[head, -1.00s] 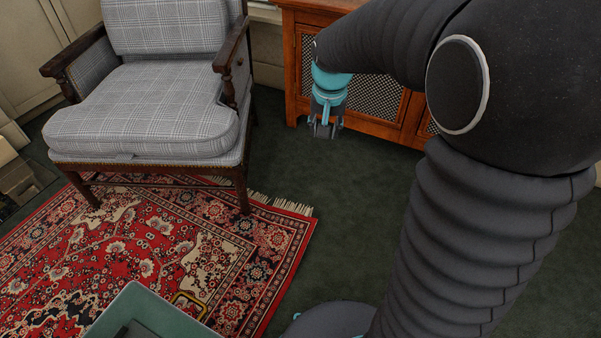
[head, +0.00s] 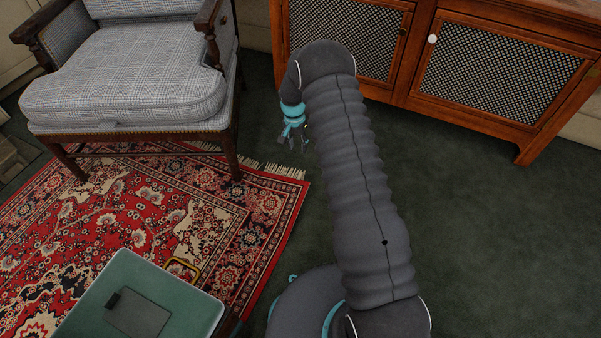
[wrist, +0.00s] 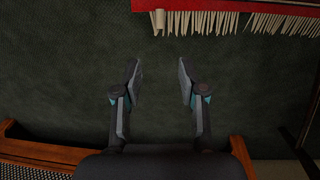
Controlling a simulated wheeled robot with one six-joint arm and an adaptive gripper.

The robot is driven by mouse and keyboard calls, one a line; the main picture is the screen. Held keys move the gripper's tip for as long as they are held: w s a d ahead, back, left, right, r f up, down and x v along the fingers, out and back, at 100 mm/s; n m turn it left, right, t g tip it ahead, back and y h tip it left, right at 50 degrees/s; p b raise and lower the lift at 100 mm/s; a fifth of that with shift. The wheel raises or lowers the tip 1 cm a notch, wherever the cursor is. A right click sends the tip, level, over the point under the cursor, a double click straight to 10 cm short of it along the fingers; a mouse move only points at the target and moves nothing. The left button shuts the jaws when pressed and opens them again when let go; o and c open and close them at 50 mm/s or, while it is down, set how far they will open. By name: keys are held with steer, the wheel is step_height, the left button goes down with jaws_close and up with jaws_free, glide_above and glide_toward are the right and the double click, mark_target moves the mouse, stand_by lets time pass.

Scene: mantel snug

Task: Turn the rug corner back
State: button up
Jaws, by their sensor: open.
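The patterned red rug (head: 215,215) lies on the dark green carpet, with a pale fringe along its far edge. Its near-cabinet corner (head: 303,186) looks flat. In the wrist view the rug's red edge (wrist: 215,5) and fringe (wrist: 285,22) run along the top, with the corner at the top, left of centre. My gripper (head: 292,142) is open and empty, just beyond the fringed edge near that corner. In the wrist view its two fingers (wrist: 158,75) are spread over bare carpet, pointing towards the corner and apart from it. Their height above the floor is unclear.
A checked armchair (head: 125,95) stands on the rug's far part, left of my gripper. A wooden cabinet with mesh doors (head: 500,75) stands behind. A green box-like thing (head: 85,312) with a dark panel is at bottom left. Carpet (head: 480,220) at right is clear.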

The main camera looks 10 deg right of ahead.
mark_target(300, 173)
steer(key=f, duration=1)
steer(key=d+f, duration=0.1)
steer(key=f, duration=0.4)
steer(key=shift+s+f+b, duration=0.25)
steer(key=shift+s+b, duration=0.05)
steer(key=shift+b, duration=0.05)
jaws_close()
